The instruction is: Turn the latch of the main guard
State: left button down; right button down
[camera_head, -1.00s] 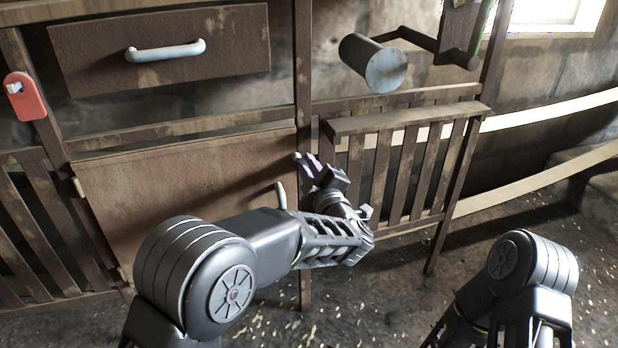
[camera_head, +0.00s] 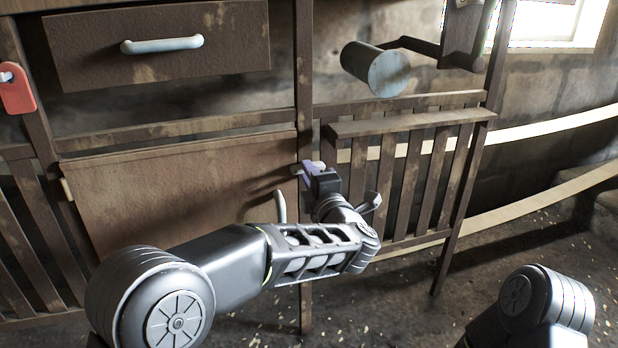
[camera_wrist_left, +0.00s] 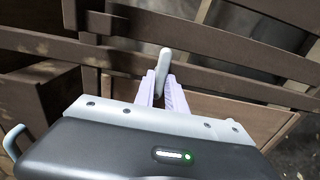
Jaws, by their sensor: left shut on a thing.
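The main guard is a brown panel (camera_head: 180,195) under the drawer in the head view, with a pale upright handle (camera_head: 281,206) near its right edge. The latch is a small light grey bar at the post right of the panel; in the left wrist view the latch (camera_wrist_left: 165,58) sticks out beyond the fingertips. My left gripper (camera_head: 309,171) is at that post, shut on the latch. Its lavender fingers (camera_wrist_left: 162,88) lie on either side of the bar in the wrist view. The fingers partly hide the latch in the head view. My right gripper is out of view.
A drawer with a white handle (camera_head: 162,44) is above the panel. A red tag (camera_head: 17,88) hangs at the left. A grey cylinder on a crank (camera_head: 376,69) juts out at upper right, above a slatted gate (camera_head: 410,125). Pale belts run to the right.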

pick_arm(q)
jog(key=c, duration=1.4)
grip_release()
jog(key=p+v, duration=0.2)
jog(key=v, duration=0.6)
